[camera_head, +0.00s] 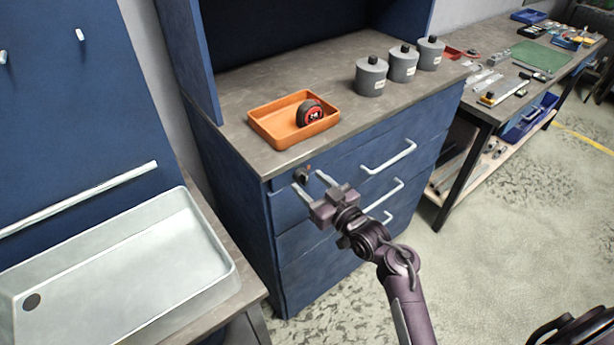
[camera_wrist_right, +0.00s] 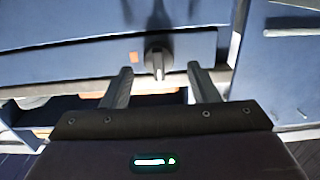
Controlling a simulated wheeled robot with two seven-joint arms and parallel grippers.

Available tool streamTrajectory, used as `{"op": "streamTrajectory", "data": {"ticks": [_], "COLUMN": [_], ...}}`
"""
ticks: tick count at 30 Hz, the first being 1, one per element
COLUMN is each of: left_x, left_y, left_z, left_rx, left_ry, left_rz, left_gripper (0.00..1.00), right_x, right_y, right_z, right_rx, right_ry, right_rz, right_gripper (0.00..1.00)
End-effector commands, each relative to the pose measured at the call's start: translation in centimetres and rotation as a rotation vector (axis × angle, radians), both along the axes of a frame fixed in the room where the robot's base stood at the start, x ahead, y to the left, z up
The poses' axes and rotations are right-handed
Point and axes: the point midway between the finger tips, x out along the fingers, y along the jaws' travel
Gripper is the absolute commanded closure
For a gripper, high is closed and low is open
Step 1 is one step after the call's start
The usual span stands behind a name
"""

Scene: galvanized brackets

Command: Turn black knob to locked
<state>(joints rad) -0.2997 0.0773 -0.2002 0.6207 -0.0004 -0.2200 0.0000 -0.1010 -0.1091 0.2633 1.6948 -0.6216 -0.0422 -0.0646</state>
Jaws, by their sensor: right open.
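The black knob (camera_head: 301,175) sits on the front of the blue cabinet's top drawer, near its left end. In the right wrist view the knob (camera_wrist_right: 158,62) shows as a dark round base with a lighter grip bar standing about upright in the picture. An orange-red mark (camera_wrist_right: 134,57) is beside it. My right gripper (camera_head: 309,184) is open in front of the knob; its fingers (camera_wrist_right: 158,80) lie to either side of the knob in the wrist view. I cannot tell whether they touch it. My left gripper is not in view.
The blue cabinet has white bar handles (camera_head: 388,158) to the right of the knob. On its top are an orange tray (camera_head: 268,127) with a black and red round item (camera_head: 310,113) and several grey canisters (camera_head: 371,77). A white sink (camera_head: 120,285) stands at left.

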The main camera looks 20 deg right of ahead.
Motion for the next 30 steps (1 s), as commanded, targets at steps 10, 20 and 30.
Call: {"op": "streamTrajectory", "data": {"ticks": [10,20,30], "left_x": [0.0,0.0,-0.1], "left_y": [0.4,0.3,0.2], "left_z": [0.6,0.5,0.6], "left_rx": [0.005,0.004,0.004], "left_ry": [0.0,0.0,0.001], "left_rz": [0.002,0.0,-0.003], "left_gripper": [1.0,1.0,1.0], "right_x": [2.2,2.1,2.1], "right_y": [0.7,0.7,0.7], "right_z": [-0.1,-0.1,-0.1], "right_rx": [-0.002,-0.002,0.007], "right_ry": [0.002,0.002,0.005], "right_rz": [-0.001,-0.002,-0.001], "right_gripper": [0.46,0.68,0.89]}}
